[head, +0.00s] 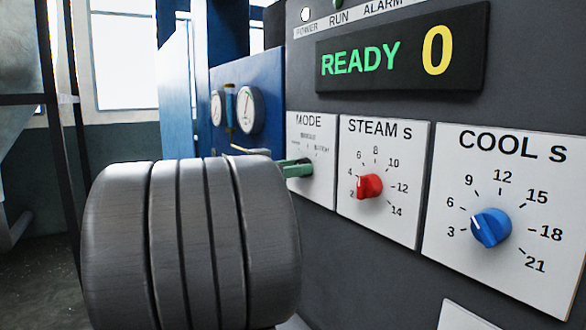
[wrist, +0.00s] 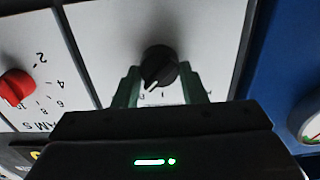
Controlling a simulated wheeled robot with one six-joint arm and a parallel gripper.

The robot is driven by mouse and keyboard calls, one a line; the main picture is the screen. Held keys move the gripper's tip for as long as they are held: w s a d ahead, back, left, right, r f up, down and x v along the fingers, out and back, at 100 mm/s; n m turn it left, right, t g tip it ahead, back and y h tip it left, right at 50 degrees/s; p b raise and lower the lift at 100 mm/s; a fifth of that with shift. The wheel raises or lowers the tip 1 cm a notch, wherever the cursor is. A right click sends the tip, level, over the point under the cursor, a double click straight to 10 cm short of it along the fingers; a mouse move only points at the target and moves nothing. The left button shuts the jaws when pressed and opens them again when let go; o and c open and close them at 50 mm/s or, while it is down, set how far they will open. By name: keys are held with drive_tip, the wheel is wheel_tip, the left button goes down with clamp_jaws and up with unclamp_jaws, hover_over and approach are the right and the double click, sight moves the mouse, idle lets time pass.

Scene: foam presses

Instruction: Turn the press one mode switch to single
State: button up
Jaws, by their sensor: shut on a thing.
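The mode switch (wrist: 159,66) is a black round knob with a white pointer mark on a white plate. In the wrist view, which is turned over, the pointer slants down and left. My gripper (head: 297,168) has green fingers, one on each side of the knob, and is shut on it. In the head view my arm and fingers hide the knob. The MODE plate (head: 311,131) shows there with small position labels, partly covered; one at the top looks like single, but I cannot tell which the pointer meets.
Right of the mode plate are a red STEAM knob (head: 369,187) and a blue COOL knob (head: 490,228). Above, a display (head: 403,53) reads READY 0. Round gauges (head: 248,110) sit on a blue panel behind my wrist.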

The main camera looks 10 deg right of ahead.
drive_tip(key=shift+b, duration=0.3)
drive_tip(key=n+b, duration=0.3)
drive_tip(key=n, duration=0.5)
drive_tip(key=shift+w+n+b, duration=0.15)
drive_tip(key=shift+n+b, duration=0.15)
drive_tip(key=shift+b, duration=0.1)
drive_tip(key=o, duration=1)
drive_tip(key=shift+a, duration=0.15)
drive_tip(key=b+v, duration=0.1)
drive_tip(key=v, duration=1.2)
drive_tip(key=shift+a+b, duration=0.3)
drive_tip(key=shift+b, duration=0.05)
